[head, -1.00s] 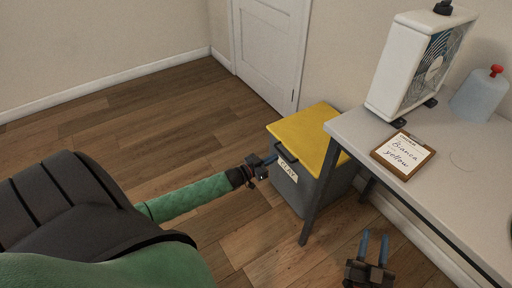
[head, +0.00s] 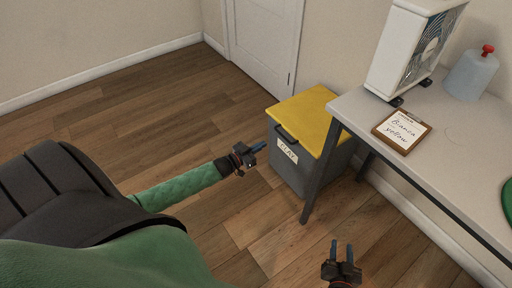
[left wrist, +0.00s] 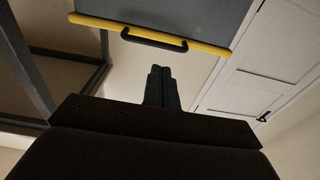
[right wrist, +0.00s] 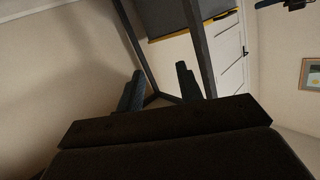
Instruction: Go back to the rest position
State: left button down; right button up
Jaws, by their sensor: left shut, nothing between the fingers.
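My left gripper (head: 257,148) is shut and empty, a little left of the grey clay bin and apart from it. In the left wrist view its fingers (left wrist: 161,88) are together, below the bin's black handle (left wrist: 154,38). My right gripper (head: 342,250) is at the bottom of the head view, over the floor in front of the table. Its fingers are apart and nothing is between them; the right wrist view (right wrist: 160,90) shows the same gap.
The clay bin (head: 290,172) has a closed yellow lid (head: 304,112) and stands beside the table's dark leg. On the white table (head: 455,135) are a clipboard (head: 402,131), a white fan (head: 405,50) and a jug with a red cap (head: 468,75). The floor at left is clear.

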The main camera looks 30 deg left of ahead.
jog(key=shift+s+f, duration=0.4)
jog(key=shift+f, duration=0.2)
